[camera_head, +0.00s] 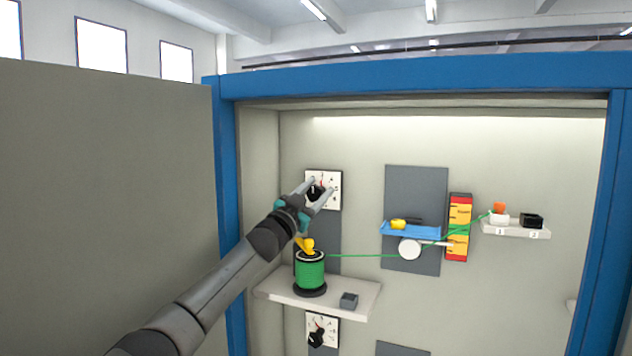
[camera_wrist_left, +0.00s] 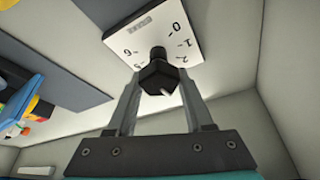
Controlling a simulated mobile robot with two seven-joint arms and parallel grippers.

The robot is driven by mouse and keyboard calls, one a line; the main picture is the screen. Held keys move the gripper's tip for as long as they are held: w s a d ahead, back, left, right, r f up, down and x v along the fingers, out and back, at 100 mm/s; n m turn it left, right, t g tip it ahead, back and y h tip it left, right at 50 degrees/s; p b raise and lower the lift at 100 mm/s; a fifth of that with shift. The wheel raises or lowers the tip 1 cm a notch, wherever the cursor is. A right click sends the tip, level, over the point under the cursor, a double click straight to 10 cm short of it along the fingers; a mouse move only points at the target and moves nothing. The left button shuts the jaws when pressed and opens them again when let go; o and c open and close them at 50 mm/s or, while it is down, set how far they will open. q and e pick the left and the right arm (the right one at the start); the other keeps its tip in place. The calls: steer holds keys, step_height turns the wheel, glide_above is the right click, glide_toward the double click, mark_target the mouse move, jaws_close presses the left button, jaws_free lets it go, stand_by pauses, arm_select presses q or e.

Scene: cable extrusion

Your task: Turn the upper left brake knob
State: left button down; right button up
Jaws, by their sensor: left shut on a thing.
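The upper left brake knob (camera_head: 315,192) is black and sits on a white dial plate (camera_head: 335,177) with numbers, at the top left of the cabinet's back wall. In the left wrist view the knob (camera_wrist_left: 160,77) is a dark faceted shape in front of the numbered plate (camera_wrist_left: 183,22). My left gripper (camera_head: 320,190) reaches up from the lower left, and its fingers are on both sides of the knob, shut on it. The fingers (camera_wrist_left: 163,90) hide part of the knob's sides in the wrist view. My right gripper is not in view.
Below stands a green cable spool (camera_head: 309,271) on a white shelf (camera_head: 345,300), beside a small grey block (camera_head: 348,300). A lower dial knob (camera_head: 316,338) is under the shelf. A green cable (camera_head: 365,256) runs right past a white wheel (camera_head: 410,248). Blue frame posts (camera_head: 228,200) edge the cabinet.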

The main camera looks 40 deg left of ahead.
arm_select(q)
steer(key=shift+m+h+p, duration=0.35)
steer(key=shift+m+h, duration=0.05)
steer(key=shift+m, duration=0.3)
steer(key=shift+c, duration=1.9)
jaws_free()
steer(key=shift+f, duration=0.15)
